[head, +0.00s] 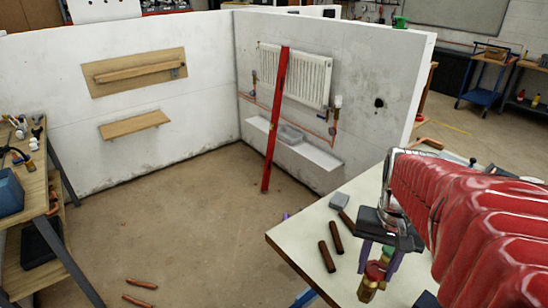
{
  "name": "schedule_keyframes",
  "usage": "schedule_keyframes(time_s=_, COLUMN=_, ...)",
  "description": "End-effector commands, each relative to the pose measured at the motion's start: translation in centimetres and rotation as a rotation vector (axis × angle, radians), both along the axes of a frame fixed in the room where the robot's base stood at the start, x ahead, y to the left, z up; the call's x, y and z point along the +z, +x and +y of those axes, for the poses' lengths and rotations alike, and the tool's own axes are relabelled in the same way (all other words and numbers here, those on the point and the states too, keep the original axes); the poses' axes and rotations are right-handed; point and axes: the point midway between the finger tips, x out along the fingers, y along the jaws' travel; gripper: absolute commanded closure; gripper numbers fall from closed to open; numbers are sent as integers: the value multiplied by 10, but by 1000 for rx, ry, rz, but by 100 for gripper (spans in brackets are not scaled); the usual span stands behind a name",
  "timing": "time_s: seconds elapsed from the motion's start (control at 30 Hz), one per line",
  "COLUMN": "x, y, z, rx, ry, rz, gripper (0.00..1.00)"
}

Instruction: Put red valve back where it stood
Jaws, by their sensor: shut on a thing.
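The red valve (374,271), with a red cap and a brass body, is between the purple fingers of my gripper (377,266). My gripper is shut on it, over the pale worktop (300,238) at the lower right. The valve looks upright. Whether its base touches the worktop cannot be told. A green-topped brass piece (388,252) shows just behind the red cap, partly hidden by the gripper. My red-sleeved arm hides the right part of the worktop.
Dark brown cylinders (327,256) and a grey block (339,200) lie on the worktop left of the gripper. A white radiator (305,76) hangs on the back wall, with a red bar (275,125) leaning before it. A wooden bench (28,185) stands at left. Copper pipes (140,284) lie on the floor.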

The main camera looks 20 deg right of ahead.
Motion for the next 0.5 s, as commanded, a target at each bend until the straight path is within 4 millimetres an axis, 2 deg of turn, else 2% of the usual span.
schedule_keyframes(time_s=0.5, x=-32, y=0, z=0, rx=-1, ry=-1, rz=-1, gripper=95)
